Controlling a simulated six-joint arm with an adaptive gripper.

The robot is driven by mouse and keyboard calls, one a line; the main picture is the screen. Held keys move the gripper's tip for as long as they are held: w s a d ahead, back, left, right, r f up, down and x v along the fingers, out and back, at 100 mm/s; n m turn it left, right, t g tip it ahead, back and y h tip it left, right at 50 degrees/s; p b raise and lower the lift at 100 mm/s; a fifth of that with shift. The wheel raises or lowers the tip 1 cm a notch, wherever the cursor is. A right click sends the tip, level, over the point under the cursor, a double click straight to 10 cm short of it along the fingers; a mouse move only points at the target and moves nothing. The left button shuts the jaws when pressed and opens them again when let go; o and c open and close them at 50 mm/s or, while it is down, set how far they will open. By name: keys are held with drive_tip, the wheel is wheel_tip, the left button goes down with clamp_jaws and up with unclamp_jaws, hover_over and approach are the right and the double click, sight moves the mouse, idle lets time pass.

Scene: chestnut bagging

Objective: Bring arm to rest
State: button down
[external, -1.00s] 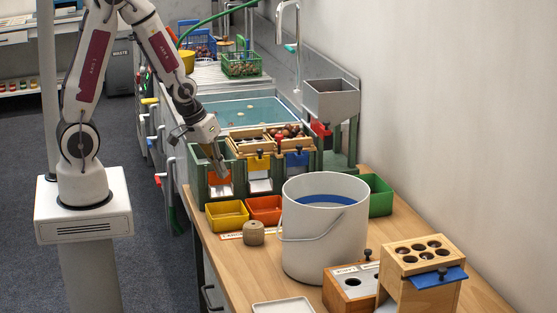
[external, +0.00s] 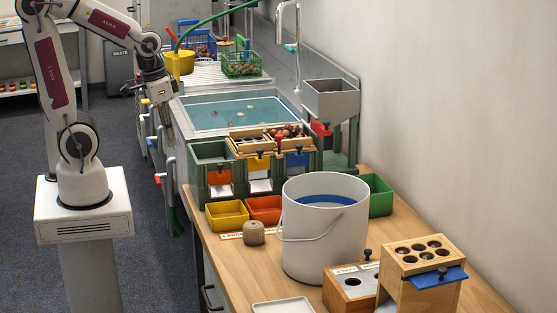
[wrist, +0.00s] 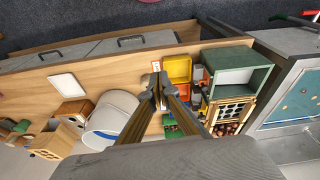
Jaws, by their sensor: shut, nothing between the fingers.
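My gripper (external: 167,122) hangs from the folded arm, fingers pointing down, beside the near-left edge of the sink. In the wrist view its two fingers (wrist: 159,88) come together at the tips with nothing between them. My arm is drawn back toward its white pedestal, clear of the bench.
A blue-water sink (external: 232,113) lies right of my gripper. A green dispenser rack (external: 196,180), yellow bin (external: 226,214), orange bin (external: 264,209) and white bucket (external: 322,240) stand on the wooden bench. A wooden box with holes (external: 415,280) is at the front right. Dark floor is open at left.

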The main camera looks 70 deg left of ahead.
drive_tip(key=s+d+r+m+t, duration=0.1)
drive_tip(key=s+r+t, duration=0.2)
drive_tip(key=r, duration=0.5)
drive_tip(key=shift+s+d+r, duration=0.15)
drive_tip(key=shift+r, duration=0.2)
